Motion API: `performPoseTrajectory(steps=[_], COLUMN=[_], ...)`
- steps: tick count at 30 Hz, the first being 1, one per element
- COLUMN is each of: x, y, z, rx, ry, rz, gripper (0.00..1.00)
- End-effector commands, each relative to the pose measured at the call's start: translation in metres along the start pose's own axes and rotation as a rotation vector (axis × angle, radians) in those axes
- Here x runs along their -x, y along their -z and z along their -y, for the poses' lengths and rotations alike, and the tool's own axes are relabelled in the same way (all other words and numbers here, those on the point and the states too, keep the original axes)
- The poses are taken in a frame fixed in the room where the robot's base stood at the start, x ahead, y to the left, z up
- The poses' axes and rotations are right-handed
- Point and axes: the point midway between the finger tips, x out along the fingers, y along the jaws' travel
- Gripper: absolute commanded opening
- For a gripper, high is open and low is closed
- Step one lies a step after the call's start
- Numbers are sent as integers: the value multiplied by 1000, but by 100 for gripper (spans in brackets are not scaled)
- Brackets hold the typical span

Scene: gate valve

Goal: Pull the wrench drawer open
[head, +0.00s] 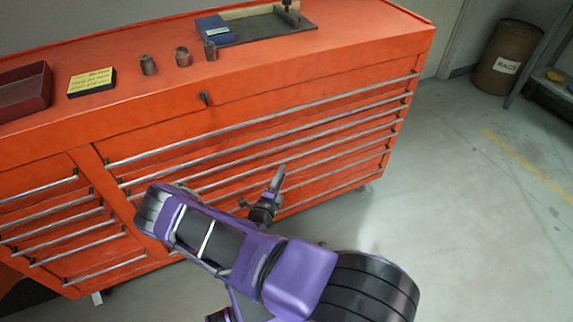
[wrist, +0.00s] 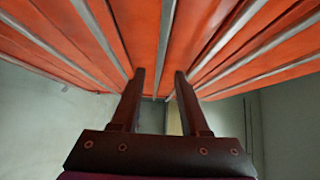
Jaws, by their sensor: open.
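The orange tool chest (head: 290,95) has a wide bank of drawers with long grey bar handles on the right. A narrower bank of drawers (head: 60,215) is on the left. No label shows which one is the wrench drawer. My gripper (head: 277,180) is in front of the wide bank's lower drawers, and my arm hides part of their handles. In the wrist view my gripper (wrist: 160,76) is open and empty, its fingertips pointing towards the drawer fronts. One grey handle bar (wrist: 168,40) lines up with the gap between the fingers. I cannot tell whether they touch it.
On the chest top are a red tray (head: 24,90), a yellow-topped box (head: 91,82), several sockets (head: 183,57), a blue box (head: 214,29) and a dark tray (head: 285,30). A rags drum (head: 508,58) stands at the back right. The floor (head: 470,220) to the right is clear.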

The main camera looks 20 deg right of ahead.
Motion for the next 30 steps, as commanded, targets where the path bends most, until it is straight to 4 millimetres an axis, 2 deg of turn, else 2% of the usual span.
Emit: performPoseTrajectory(steps=[3,9,14,21,22,29,30], x=[-25,-51,-59,-60,-60,-60,-60], y=[1,1,0,0,0,0,0], z=[-1,-1,0,0,0,0,0], rx=[-2,-2,0,0,0,-1,-1], ry=[0,0,0,0,0,0,0], rz=[-3,-3,0,0,0,0,0], gripper=[45,45,45,45,43,2,0])
